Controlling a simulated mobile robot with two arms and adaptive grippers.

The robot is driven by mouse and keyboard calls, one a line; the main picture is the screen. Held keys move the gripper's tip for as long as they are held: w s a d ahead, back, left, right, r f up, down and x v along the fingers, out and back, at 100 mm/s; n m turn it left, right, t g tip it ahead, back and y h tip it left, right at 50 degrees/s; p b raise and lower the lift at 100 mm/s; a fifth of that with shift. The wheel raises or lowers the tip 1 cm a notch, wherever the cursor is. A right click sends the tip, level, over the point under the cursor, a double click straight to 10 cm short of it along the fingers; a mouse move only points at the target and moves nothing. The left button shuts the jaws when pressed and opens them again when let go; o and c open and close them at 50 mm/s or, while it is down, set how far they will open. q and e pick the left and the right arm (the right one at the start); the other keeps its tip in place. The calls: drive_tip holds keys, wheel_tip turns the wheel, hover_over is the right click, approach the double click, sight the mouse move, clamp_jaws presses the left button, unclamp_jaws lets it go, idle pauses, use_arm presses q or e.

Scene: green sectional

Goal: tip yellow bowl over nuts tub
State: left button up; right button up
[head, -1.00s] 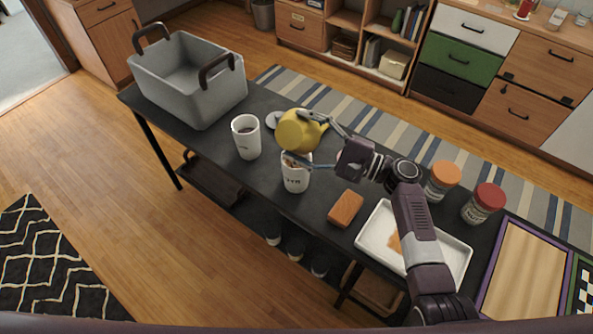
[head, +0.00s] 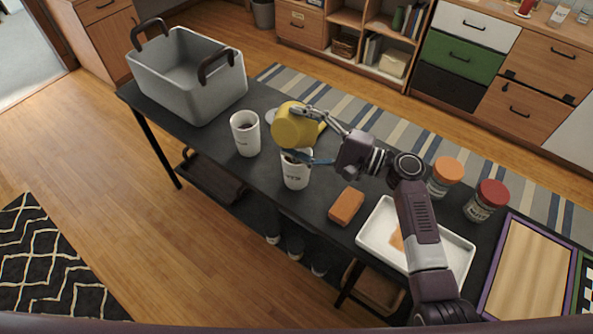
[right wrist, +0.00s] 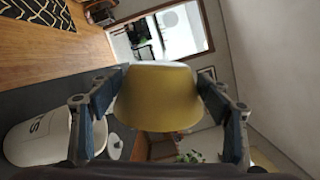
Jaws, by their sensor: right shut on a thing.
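The yellow bowl (head: 287,128) is held in the air, tipped on its side, above a white tub (head: 296,176) with dark lettering too small to read. My right gripper (head: 300,134) is shut on the bowl, one finger on each side. In the right wrist view the bowl (right wrist: 157,103) sits between the two fingers (right wrist: 160,92), with a white lettered tub (right wrist: 38,137) at the lower left. The bowl and a finger cover part of the tub's mouth, so its contents are mostly hidden. My left gripper is not in view.
A second white tub (head: 245,138) with dark contents stands to the left. A grey crate (head: 190,85) is at the table's far left. An orange-brown block (head: 346,206), a white tray (head: 455,258) and two jars (head: 445,177) (head: 486,201) are to the right.

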sight(290, 139)
drive_tip(key=shift+r, duration=0.1)
drive_tip(key=shift+c, duration=0.2)
drive_tip(key=s+r+n+b, duration=0.1)
drive_tip(key=n, duration=0.1)
drive_tip(key=s+a+r+n, duration=0.1)
drive_tip(key=n, duration=0.1)
drive_tip(key=shift+a+r+n+h+b, duration=0.1)
drive_tip(key=shift+a+n+h+b, duration=0.05)
drive_tip(key=shift+n+h+b, duration=0.2)
drive_tip(key=shift+s+a+r+n, duration=0.15)
drive_tip(key=shift+s+r+n, duration=0.2)
drive_tip(key=shift+n, duration=0.3)
drive_tip(key=r+n, duration=0.1)
drive_tip(key=s+a+r+n+b, duration=0.1)
drive_tip(key=n, duration=0.1)
drive_tip(key=s+r+n+h, duration=0.1)
drive_tip(key=n, duration=0.1)
drive_tip(key=shift+s+a+r, duration=0.1)
drive_tip(key=shift+s+a, duration=0.15)
